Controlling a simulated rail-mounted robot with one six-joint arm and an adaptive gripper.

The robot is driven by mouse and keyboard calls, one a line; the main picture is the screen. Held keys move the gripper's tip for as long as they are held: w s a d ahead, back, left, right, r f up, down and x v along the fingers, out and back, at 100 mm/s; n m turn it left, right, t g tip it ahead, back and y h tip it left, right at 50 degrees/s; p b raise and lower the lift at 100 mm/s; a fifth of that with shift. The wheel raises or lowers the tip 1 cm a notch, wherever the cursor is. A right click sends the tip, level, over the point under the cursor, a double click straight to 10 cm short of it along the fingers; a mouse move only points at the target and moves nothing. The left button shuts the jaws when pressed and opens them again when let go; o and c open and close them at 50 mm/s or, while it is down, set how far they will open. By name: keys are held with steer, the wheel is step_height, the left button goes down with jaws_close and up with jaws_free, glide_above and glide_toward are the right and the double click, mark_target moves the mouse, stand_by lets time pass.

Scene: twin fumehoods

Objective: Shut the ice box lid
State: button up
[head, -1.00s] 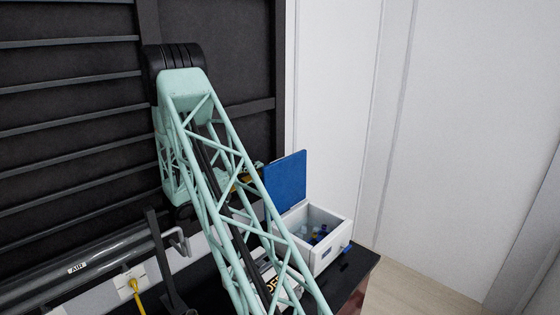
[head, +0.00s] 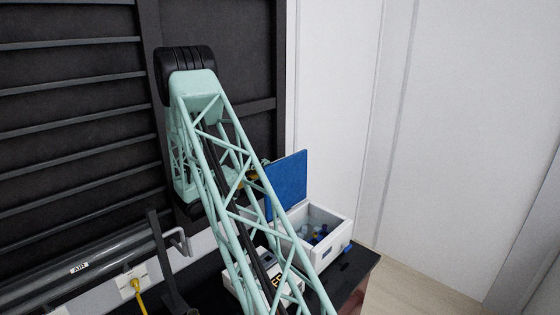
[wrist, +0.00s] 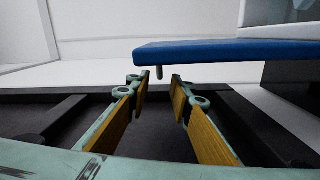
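The white ice box (head: 338,233) stands on the dark bench with its blue lid (head: 287,182) raised upright at its left rear. Several small items with blue caps lie inside. In the wrist view the lid (wrist: 230,50) shows as a blue slab with a small peg under its edge, beyond my fingertips. My gripper (wrist: 160,90) is open and empty, its yellow-padded fingers apart. The lid is not between the fingers, and a gap appears to remain. In the head view my gripper is mostly hidden behind my arm, just left of the lid.
A white device (head: 236,284) with a display stands on the bench left of the ice box, partly behind my arm. A dark slatted wall is behind. Floor is open at right.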

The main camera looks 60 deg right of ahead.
steer(key=shift+s+d+p, duration=0.25)
steer(key=shift+d+p, duration=0.15)
steer(key=shift+d, duration=1.35)
steer(key=shift+s+d+p, duration=0.3)
steer(key=shift+d+p, duration=0.1)
steer(key=shift+d, duration=1.4)
steer(key=shift+s+d+p, duration=0.25)
steer(key=shift+d+p, duration=0.15)
steer(key=shift+d, duration=1.35)
jaws_close()
